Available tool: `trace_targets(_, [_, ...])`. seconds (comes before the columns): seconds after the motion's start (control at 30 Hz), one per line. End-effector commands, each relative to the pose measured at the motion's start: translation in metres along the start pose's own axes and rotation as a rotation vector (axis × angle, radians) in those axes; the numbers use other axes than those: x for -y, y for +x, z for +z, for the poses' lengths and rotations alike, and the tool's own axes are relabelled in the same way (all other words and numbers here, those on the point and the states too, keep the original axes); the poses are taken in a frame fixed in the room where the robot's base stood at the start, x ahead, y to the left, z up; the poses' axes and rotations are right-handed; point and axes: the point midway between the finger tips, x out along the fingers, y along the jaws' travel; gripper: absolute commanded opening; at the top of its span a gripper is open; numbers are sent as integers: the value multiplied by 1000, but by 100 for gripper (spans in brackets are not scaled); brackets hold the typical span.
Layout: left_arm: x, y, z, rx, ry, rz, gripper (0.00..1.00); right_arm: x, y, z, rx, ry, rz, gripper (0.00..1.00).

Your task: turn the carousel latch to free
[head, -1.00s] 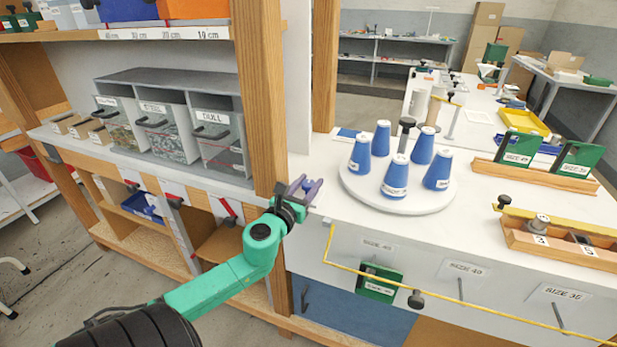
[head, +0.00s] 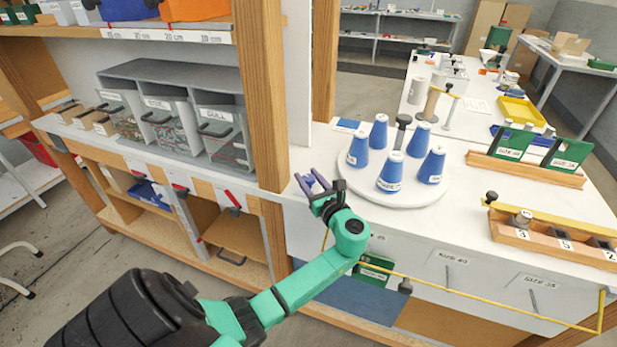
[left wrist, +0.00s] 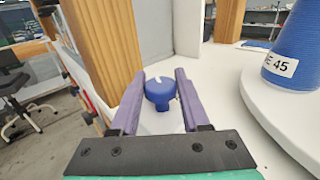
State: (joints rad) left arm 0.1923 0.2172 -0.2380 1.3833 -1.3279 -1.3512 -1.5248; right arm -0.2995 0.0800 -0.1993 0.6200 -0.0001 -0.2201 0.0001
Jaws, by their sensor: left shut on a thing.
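The carousel (head: 412,199) is a round white disc on the white bench, bearing several blue cones. My left gripper (head: 312,181) is at the bench's left end, left of the carousel, beside the wooden post. In the left wrist view its purple fingers (left wrist: 158,100) are shut on a round blue knob (left wrist: 160,88), which I take to be the carousel latch. A pale line marks the knob's upper left. In the head view the knob is hidden by the gripper. My right gripper is not in view.
A wooden post (head: 271,95) stands close left of my left gripper. A blue cone labelled 45 (left wrist: 297,45) stands on the carousel to the right in the wrist view. A yellow rail (head: 470,300) runs along the bench front below.

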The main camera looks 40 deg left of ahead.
Motion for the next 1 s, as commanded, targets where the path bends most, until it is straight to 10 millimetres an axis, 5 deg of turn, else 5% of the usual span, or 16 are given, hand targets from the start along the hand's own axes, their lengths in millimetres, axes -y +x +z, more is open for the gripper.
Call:
trace_targets(0.4, [0,0,-1,-1,-1,204,0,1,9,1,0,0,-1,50])
trace_targets(0.93, [0,1,0,0,-2,232,0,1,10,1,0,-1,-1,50])
trace_targets(0.97, [0,1,0,0,-2,232,50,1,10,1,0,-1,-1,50])
trace_targets(1.0, [0,1,0,0,-2,232,65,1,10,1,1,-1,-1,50])
